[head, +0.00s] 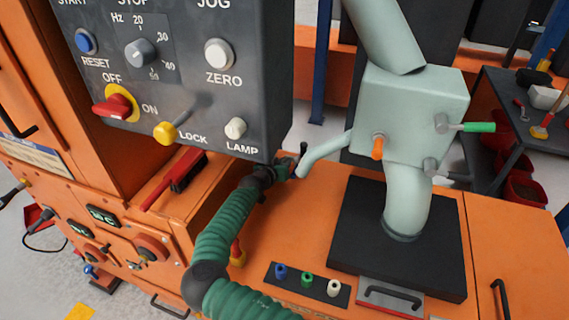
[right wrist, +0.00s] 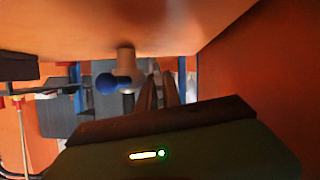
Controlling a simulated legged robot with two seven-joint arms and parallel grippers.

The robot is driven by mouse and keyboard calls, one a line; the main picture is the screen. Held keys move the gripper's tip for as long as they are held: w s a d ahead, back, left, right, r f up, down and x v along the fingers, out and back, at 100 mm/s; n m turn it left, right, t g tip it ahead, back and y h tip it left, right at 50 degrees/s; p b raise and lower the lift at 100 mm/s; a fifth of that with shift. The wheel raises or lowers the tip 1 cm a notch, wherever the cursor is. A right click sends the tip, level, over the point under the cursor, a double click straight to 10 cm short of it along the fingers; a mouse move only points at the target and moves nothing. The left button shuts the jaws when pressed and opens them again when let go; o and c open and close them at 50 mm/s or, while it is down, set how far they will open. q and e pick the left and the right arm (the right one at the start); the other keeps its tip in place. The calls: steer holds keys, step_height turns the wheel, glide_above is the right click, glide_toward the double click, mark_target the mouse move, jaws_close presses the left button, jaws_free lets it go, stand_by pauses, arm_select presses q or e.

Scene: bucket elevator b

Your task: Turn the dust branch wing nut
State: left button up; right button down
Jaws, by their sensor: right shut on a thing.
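The pale green dust branch (head: 326,151) is a thin bent pipe running left and down from the side of the pale green box (head: 412,112). My right gripper (head: 297,164), on its green ribbed arm, is at the branch's lower left end. It is shut on the small dark wing nut there, which the fingers mostly hide. In the right wrist view, my dark fingers (right wrist: 158,90) stand close together, and what lies between them is too dark to make out. My left gripper is not in view.
A grey control panel (head: 185,55) with knobs hangs close above my right arm. A red-handled brush (head: 176,180) lies to its left. A strip with blue, green and white knobs (head: 306,286) is on the orange deck. A blue ball (right wrist: 106,83) shows beside my fingers.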

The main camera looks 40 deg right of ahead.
steer(key=shift+f, duration=0.3)
steer(key=shift+f+b, duration=0.25)
steer(key=shift+b, duration=0.25)
steer(key=shift+n+g+b, duration=0.4)
steer(key=shift+b, duration=0.05)
steer(key=shift+a+r, duration=0.1)
steer(key=c, duration=1.8)
jaws_free()
steer(key=shift+c, duration=0.2)
